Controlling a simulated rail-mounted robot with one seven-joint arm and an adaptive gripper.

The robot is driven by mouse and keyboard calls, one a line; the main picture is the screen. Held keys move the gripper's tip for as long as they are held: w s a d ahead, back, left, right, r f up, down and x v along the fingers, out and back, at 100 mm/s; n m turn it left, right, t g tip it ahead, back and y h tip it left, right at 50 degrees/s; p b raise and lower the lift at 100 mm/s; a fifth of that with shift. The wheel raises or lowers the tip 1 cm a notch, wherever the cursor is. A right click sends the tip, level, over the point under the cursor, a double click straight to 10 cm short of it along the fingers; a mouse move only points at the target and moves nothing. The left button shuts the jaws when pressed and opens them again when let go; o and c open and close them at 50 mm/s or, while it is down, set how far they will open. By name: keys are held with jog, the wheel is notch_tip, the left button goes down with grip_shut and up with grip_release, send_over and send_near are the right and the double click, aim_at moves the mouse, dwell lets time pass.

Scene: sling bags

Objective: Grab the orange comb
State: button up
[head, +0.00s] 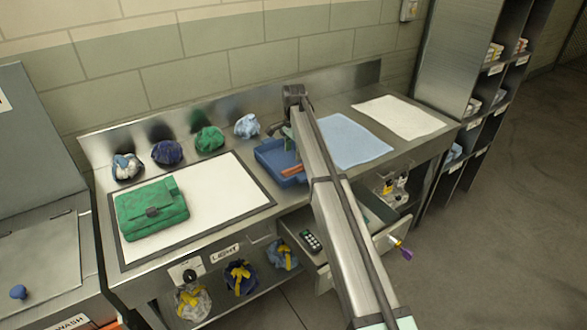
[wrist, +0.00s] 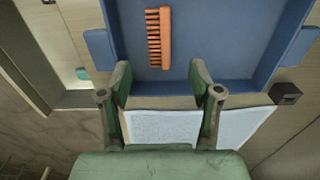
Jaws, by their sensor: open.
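The orange comb (wrist: 165,38) lies in a blue tray (wrist: 225,45), with its spine on the right and dark-looking teeth on the left in the wrist view. In the head view the comb (head: 291,170) shows as a small orange piece in the blue tray (head: 268,152), partly hidden by my arm. My gripper (wrist: 160,80) is open and empty. In the wrist view the comb's lower end lies just beyond the fingertips, roughly midway between them. The height of the fingers above the comb is hard to tell.
Light blue cloth (head: 352,140) and white cloth (head: 402,116) lie right of the tray. A green bag (head: 150,208) rests on a white mat (head: 225,190) at left, with several bundled bags behind. A drawer (head: 325,262) below stands open. The tray's walls surround the comb.

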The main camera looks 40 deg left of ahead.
aim_at(294, 170)
jog(key=shift+d+f+p, duration=0.1)
jog(key=shift+f+p, duration=1.3)
jog(key=shift+f, duration=2.3)
jog(key=c, duration=0.9)
